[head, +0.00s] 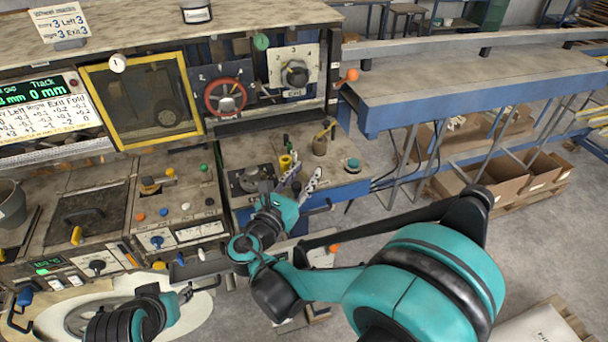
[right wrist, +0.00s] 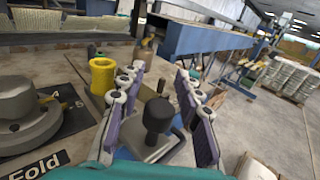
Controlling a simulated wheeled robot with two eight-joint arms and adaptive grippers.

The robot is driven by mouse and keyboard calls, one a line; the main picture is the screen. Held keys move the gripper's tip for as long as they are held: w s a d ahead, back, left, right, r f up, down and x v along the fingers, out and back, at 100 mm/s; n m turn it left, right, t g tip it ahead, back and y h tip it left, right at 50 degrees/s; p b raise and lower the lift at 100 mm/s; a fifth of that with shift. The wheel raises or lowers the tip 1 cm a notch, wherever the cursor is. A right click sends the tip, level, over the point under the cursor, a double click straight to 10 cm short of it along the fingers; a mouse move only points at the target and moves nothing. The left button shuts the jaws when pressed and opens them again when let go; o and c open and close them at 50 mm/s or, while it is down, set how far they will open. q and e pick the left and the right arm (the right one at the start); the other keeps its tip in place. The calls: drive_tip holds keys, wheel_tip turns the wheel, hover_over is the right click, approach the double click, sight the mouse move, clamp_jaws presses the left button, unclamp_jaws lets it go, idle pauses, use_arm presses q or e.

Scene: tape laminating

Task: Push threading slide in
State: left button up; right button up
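A black knob (right wrist: 158,116) stands upright on a small grey metal plate (right wrist: 145,150) in the right wrist view. It looks like the threading slide's handle, but no label on it shows. My right gripper (right wrist: 160,105) is open, with one purple-padded finger on each side of the knob. A gap shows on both sides, so the fingers do not grip it. In the head view my right gripper (head: 298,183) is low over the console's right end, and the knob cannot be made out there. My left gripper (head: 184,292) is small at the lower left; its fingers are unclear.
A yellow ring-shaped part (right wrist: 103,74) and the round Fold dial (right wrist: 25,115) stand left of the knob. A brown pot (head: 322,145) and a green button (head: 353,164) are behind my right gripper. A blue-edged bench (head: 440,100) runs off to the right.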

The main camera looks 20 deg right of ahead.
clamp_jaws()
drive_tip(key=w, duration=0.5)
drive_tip(key=shift+a+b, duration=0.1)
drive_tip(key=shift+b, duration=0.2)
drive_tip(key=shift+s, duration=0.1)
drive_tip(key=shift+o, duration=1.8)
unclamp_jaws()
drive_tip(key=v, duration=1.2)
